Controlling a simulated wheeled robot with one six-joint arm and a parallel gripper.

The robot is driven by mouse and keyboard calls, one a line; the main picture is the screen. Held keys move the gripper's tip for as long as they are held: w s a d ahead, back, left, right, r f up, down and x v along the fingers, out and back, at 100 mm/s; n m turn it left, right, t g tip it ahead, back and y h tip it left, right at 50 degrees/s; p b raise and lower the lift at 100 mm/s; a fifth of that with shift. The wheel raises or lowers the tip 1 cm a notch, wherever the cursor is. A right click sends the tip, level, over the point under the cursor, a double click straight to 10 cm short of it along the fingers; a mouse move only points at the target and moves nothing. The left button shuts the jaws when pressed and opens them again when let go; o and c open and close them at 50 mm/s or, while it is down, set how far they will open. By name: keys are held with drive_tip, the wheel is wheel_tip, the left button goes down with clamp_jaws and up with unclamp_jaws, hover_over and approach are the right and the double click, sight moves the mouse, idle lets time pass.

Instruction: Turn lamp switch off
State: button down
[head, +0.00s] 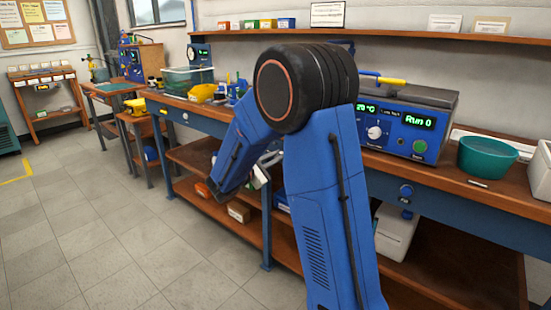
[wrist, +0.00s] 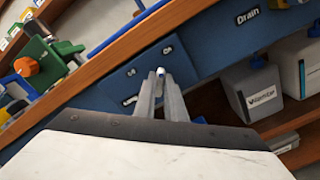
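A small switch lever with a white tip (wrist: 160,71) stands out from a blue panel (wrist: 118,82) on the bench front in the wrist view. Small white labels sit around it, too small to read surely. My gripper (wrist: 160,82) points at this panel, its two grey fingers a narrow gap apart. The lever tip shows between the fingertips; I cannot tell whether they touch it. In the head view my arm hides most of the gripper and the switch.
A knob labelled Drain (wrist: 248,16) is on the bench front, right of the switch. Grey boxes (wrist: 258,95) stand on the shelf below. The bench edge (wrist: 100,55) runs close by. The blue instrument (head: 405,128) and a green bowl (head: 487,157) stand on the bench.

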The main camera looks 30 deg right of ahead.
drive_tip(key=shift+n, duration=0.4)
drive_tip(key=n, duration=0.7)
drive_tip(key=shift+w+n, duration=0.1)
drive_tip(key=shift+n, duration=0.2)
drive_tip(key=n, duration=0.3)
drive_tip(key=shift+n, duration=0.3)
drive_tip(key=shift+w+n, duration=0.15)
drive_tip(key=shift+n, duration=1.75)
drive_tip(key=c, duration=1.8)
unclamp_jaws()
drive_tip(key=shift+a, duration=0.1)
